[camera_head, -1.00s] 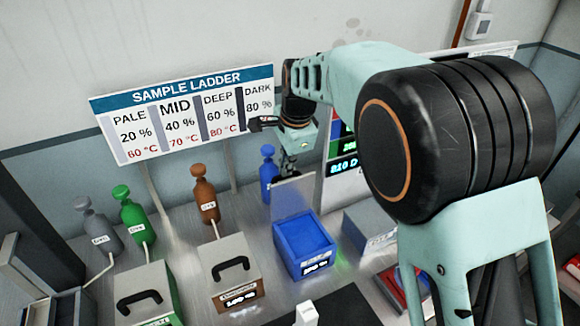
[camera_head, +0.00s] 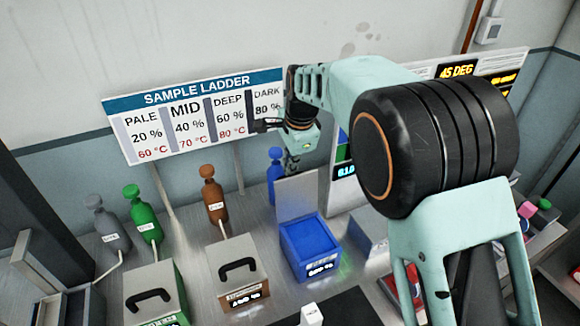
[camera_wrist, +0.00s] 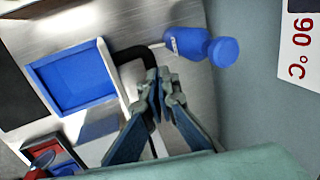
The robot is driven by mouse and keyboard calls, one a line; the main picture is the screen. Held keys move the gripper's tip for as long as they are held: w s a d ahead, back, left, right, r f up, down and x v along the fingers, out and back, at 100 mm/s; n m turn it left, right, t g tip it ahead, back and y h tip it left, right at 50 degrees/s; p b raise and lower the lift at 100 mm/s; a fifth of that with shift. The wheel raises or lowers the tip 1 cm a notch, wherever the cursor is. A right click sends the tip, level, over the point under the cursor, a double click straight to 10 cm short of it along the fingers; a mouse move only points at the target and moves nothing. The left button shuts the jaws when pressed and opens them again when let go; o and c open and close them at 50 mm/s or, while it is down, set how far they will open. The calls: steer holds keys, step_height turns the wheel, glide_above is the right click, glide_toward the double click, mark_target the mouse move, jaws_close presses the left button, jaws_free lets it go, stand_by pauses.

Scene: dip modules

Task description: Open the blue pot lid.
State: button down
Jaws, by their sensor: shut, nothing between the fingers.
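The blue pot (camera_head: 311,262) stands on the bench with its blue inside showing. Its grey lid (camera_head: 297,194) stands upright at the pot's back edge, so the pot is open. In the wrist view the open pot (camera_wrist: 75,80) is at the left, and the lid's black handle (camera_wrist: 126,55) sticks out beside it. My gripper (camera_wrist: 160,76) is shut with nothing in it, close to the handle; I cannot tell whether they touch. In the head view my gripper (camera_head: 291,163) is small and partly hidden behind the lid.
A blue bottle (camera_head: 276,180) stands behind the lid, close to my gripper. A brown-labelled pot (camera_head: 238,262) and a green pot (camera_head: 155,285), both with lids down, stand left. Brown (camera_head: 212,198), green (camera_head: 143,215) and grey (camera_head: 105,224) bottles stand behind. A sign (camera_head: 195,112) is at the back.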

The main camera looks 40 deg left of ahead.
steer(key=v, duration=1.2)
